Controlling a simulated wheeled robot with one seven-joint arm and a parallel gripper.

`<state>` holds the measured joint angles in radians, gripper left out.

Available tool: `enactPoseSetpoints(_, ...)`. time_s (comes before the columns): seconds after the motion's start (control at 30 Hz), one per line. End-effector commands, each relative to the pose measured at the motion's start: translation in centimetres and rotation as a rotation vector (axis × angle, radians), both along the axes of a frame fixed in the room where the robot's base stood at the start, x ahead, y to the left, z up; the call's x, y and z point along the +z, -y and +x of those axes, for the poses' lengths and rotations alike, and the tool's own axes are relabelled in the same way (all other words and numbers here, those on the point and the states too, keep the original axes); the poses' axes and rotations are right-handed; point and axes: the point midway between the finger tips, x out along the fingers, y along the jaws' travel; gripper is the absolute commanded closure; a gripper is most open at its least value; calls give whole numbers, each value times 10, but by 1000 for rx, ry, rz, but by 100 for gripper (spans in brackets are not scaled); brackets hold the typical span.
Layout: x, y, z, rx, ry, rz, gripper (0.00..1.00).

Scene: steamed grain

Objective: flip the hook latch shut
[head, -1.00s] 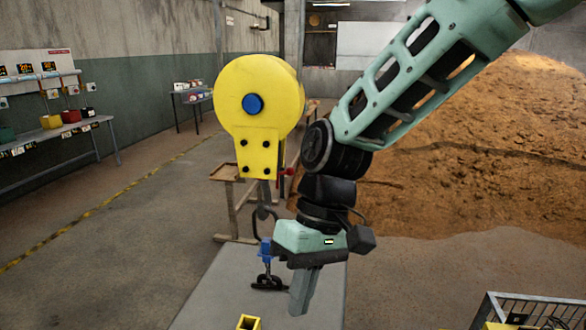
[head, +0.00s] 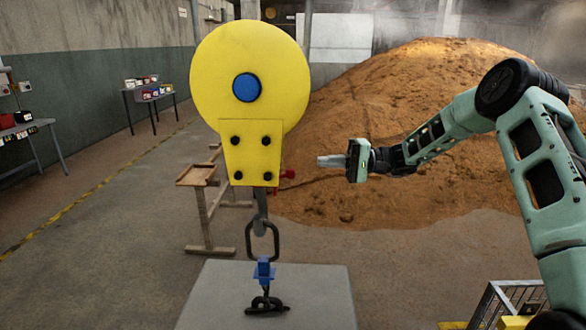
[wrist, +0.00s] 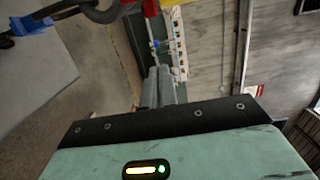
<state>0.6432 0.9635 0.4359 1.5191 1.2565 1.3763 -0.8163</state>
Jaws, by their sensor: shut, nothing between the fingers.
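A large yellow hoist block (head: 249,80) with a blue hub hangs at the centre of the head view. A grey hook (head: 260,207) hangs below it, with a dark ring (head: 262,240) in it. A red latch piece (head: 288,174) sticks out to the right at the block's lower edge; it also shows in the wrist view (wrist: 150,8). Whether the latch stands open is too small to tell. My gripper (head: 320,161) is shut and empty, pointing left, to the right of the red piece and apart from it. In the wrist view its fingers (wrist: 158,86) lie together below the red piece.
A blue fitting (head: 264,270) and black shackle (head: 265,302) hang under the ring, at a grey slab (head: 215,300). A wooden stand (head: 204,215) is behind left. A brown grain heap (head: 420,130) fills the back right. A metal-railed crate (head: 508,300) stands front right.

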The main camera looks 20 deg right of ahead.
Motion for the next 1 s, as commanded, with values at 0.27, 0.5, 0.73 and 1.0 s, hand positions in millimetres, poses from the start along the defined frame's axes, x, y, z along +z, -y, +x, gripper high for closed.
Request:
enactPoseSetpoints(0.27, 0, 0, 0, 0, 0, 0, 100)
enactPoseSetpoints(0.5, 1, -19, 4, 5, -1, 1, 100)
enactPoseSetpoints(0.73, 1, -63, 17, 5, -2, 0, 100)
enactPoseSetpoints(1.0, 2, -96, 14, 1, -6, -2, 100)
